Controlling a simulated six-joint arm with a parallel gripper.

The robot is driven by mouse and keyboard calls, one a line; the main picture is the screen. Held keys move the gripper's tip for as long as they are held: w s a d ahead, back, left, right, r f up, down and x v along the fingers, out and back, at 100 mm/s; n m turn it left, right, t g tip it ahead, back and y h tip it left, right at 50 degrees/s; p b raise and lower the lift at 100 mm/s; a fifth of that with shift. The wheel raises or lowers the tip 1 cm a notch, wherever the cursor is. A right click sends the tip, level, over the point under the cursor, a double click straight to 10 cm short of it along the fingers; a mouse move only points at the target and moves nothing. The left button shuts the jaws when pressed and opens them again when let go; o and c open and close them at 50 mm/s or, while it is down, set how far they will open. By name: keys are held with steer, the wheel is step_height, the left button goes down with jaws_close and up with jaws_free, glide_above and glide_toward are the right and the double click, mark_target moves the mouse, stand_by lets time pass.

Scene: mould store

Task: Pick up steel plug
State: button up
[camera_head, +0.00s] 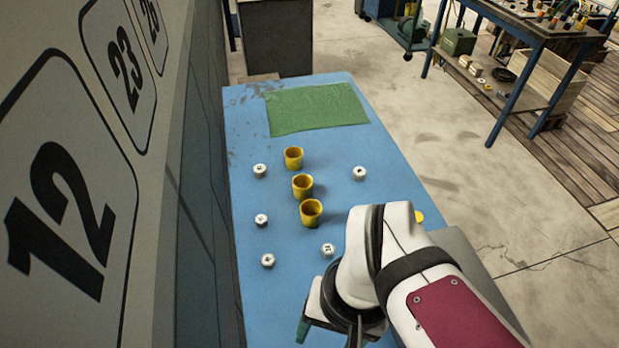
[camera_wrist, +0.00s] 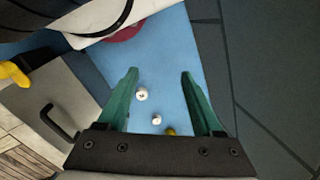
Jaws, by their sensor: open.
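Several small pale steel plugs with dark marks on top stand apart on the blue table. In the head view, one plug (camera_head: 328,250) is nearest my gripper, another (camera_head: 268,260) is left of it, two more (camera_head: 262,219) (camera_head: 260,171) are farther up the left side, and one (camera_head: 359,173) is at the right. The wrist view shows two plugs (camera_wrist: 142,95) (camera_wrist: 156,118) below the gap between my fingers. My gripper (camera_wrist: 160,72) has green fingers, spread wide and empty. In the head view it is low, partly hidden by my arm.
Three yellow cups (camera_head: 293,158) (camera_head: 302,186) (camera_head: 311,212) stand in a row mid-table. Another yellow thing (camera_head: 419,216) is partly hidden behind my arm. A green cloth (camera_head: 318,108) covers the far end of the blue table (camera_head: 250,120). A numbered wall (camera_head: 150,200) borders the left.

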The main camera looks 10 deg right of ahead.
stand_by(0.3)
steer(key=shift+o, duration=0.6)
